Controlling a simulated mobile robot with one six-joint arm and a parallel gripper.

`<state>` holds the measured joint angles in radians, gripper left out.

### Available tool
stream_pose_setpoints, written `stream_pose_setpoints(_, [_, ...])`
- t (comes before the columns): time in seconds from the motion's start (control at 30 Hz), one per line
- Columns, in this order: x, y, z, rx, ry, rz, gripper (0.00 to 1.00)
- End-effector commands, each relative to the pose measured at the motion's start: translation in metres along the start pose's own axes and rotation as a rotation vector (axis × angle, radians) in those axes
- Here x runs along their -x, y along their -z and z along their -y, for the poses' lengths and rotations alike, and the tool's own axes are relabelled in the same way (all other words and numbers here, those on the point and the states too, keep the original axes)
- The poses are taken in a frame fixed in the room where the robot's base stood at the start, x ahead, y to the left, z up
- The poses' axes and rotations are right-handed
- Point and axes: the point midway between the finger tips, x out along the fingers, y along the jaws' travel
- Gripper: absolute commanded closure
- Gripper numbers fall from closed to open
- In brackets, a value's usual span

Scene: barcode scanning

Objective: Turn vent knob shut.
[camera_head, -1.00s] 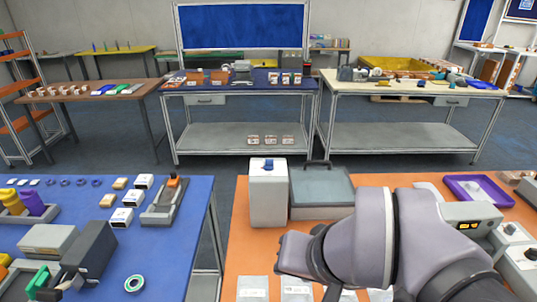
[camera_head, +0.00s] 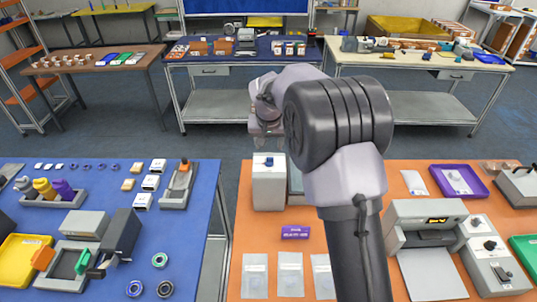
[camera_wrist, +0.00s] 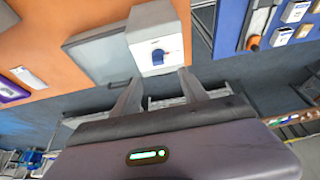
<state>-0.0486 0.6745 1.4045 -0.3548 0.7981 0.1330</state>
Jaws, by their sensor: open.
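A blue knob (camera_head: 268,160) sits on top of a white box (camera_head: 268,188) on the orange table. In the wrist view the blue knob (camera_wrist: 158,57) is on the pale face of the box, with small marks beside it. I cannot read the knob's setting. My gripper (camera_wrist: 160,82) is open and empty. Its two fingers point toward the box, and the knob shows beyond and between the fingertips, apart from them. In the head view my wrist is above and behind the box, and my fingers are not clear there.
A grey-lidded case (camera_wrist: 103,50) stands right beside the box. The orange table (camera_head: 262,235) also holds a purple label block (camera_head: 295,233), clear pouches, a printer-like machine (camera_head: 428,222) and a control box with black knobs (camera_head: 494,252). A blue table (camera_head: 190,232) lies left across a gap.

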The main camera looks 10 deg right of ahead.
Motion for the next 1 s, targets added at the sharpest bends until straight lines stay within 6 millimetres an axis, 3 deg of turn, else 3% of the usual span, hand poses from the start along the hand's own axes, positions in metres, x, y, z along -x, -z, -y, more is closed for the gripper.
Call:
stream_pose_setpoints(0.2, [-0.053, -0.001, 0.000, 0.000, 0.000, 0.002, 0.49])
stream_pose_setpoints(0.4, [-0.086, 0.000, 0.000, -0.001, 0.000, 0.000, 0.49])
stream_pose_setpoints(0.77, [-0.096, 0.000, 0.000, -0.001, 0.001, -0.001, 0.49])
stream_pose_setpoints(0.8, [-0.096, 0.000, 0.000, -0.001, 0.001, -0.001, 0.51])
stream_pose_setpoints(1.0, [-0.095, 0.000, 0.000, 0.000, 0.001, -0.001, 0.90])
